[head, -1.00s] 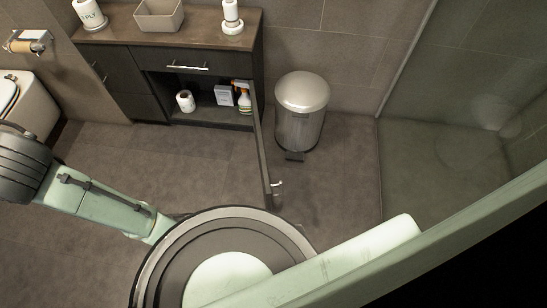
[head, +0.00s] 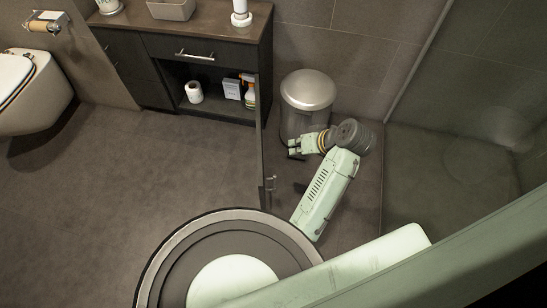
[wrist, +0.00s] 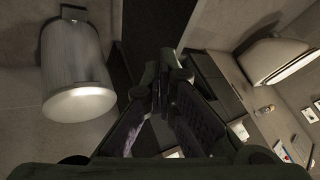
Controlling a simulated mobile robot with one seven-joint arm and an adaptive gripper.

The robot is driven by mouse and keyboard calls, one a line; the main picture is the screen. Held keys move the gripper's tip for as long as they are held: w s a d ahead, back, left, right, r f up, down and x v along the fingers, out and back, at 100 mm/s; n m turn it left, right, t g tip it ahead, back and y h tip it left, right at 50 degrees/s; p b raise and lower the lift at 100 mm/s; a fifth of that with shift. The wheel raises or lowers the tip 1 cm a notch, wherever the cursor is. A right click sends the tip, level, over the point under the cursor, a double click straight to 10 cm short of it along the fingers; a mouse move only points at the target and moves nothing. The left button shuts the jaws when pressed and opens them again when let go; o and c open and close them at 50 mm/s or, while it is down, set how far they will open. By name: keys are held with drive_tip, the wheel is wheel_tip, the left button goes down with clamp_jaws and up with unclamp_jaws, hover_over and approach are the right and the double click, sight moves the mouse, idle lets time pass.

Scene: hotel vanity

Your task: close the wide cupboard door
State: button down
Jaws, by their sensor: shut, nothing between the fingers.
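The wide cupboard door (head: 261,145) stands open, seen almost edge-on in the head view. It juts out from the right end of the dark cabinet (head: 125,83) toward my base. Its metal handle (head: 270,184) is near the free edge, on the right-hand face. My gripper (head: 292,149) is to the right of the door, in front of the bin, with a small apparent gap to the door. In the wrist view, its fingertips (wrist: 162,72) are together and empty. A dark panel (wrist: 140,30) beyond them looks like the door.
A metal pedal bin (head: 308,100) stands right of the cabinet, close behind my gripper; it also fills the left of the wrist view (wrist: 75,70). The open compartment holds a toilet roll (head: 194,92) and a spray bottle (head: 249,92). The floor left of the door is clear.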

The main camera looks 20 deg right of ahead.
drive_tip(key=w+a+f, duration=0.3)
drive_tip(key=a+f, duration=0.3)
drive_tip(key=f, duration=0.3)
drive_tip(key=shift+w+a+f+y, duration=0.15)
drive_tip(key=shift+w+a+y, duration=0.1)
drive_tip(key=shift+y, duration=0.05)
drive_tip(key=shift+a, duration=0.1)
